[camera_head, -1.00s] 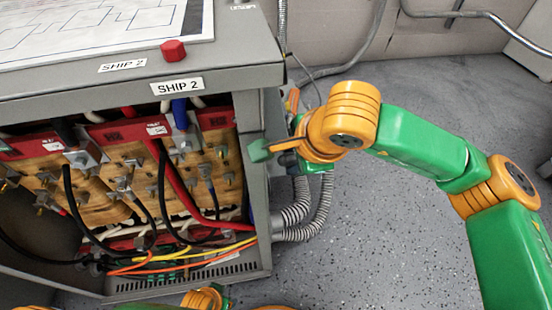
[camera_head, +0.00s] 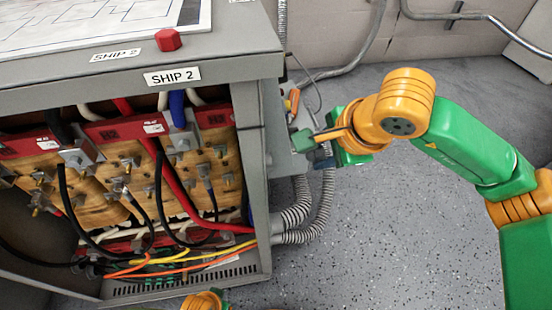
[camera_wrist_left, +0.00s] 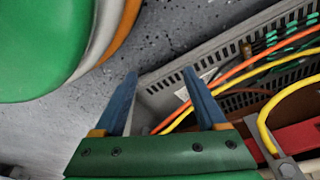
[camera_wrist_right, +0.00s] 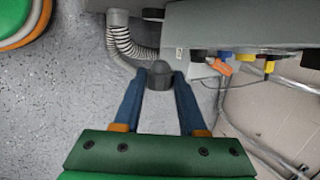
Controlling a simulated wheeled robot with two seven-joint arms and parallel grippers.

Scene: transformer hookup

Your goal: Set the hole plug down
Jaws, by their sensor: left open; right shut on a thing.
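The hole plug (camera_wrist_right: 160,75), a dark grey rounded cap, sits between the fingertips of my right gripper (camera_wrist_right: 158,92), which is shut on it. In the head view my right gripper (camera_head: 325,152) is beside the cabinet's right side, near its grey side box; the plug cannot be made out there. Whether the plug touches anything else is unclear. My left gripper (camera_wrist_left: 160,88) is open and empty, near the cabinet's vented lower edge. In the head view only part of my left arm shows at the bottom edge.
The grey cabinet (camera_head: 262,262) is open at the front, with thick cables and terminals inside. A red knob (camera_head: 168,40) stands on its top. Flexible conduits (camera_head: 300,210) run down its right side, with orange-handled items (camera_head: 293,100) above. The floor (camera_head: 400,240) to the right is clear.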

